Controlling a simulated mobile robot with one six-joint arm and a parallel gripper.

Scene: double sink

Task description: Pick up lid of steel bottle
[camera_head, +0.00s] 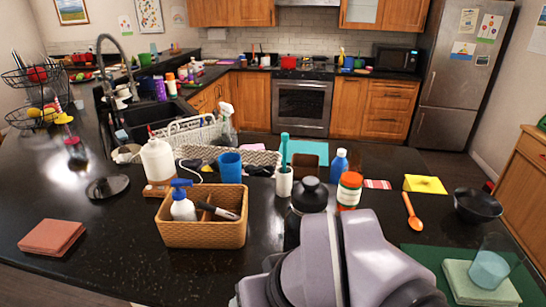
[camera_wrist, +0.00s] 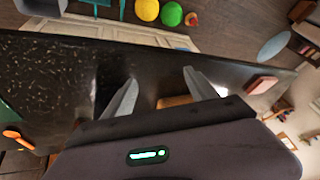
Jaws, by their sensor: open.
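I cannot make out the bottle or lid in the wrist view. The fingers cannot be made out in the head view, where my arm fills the lower middle, close to the bottle.
A wicker basket (camera_head: 203,234) with a blue-pump bottle stands just left. An orange-and-white jar (camera_head: 349,190), a blue bottle (camera_head: 339,166) and a white brush holder (camera_head: 284,182) crowd behind. An orange spoon (camera_head: 412,212) and black bowl (camera_head: 477,206) lie right. The front-left counter is mostly clear.

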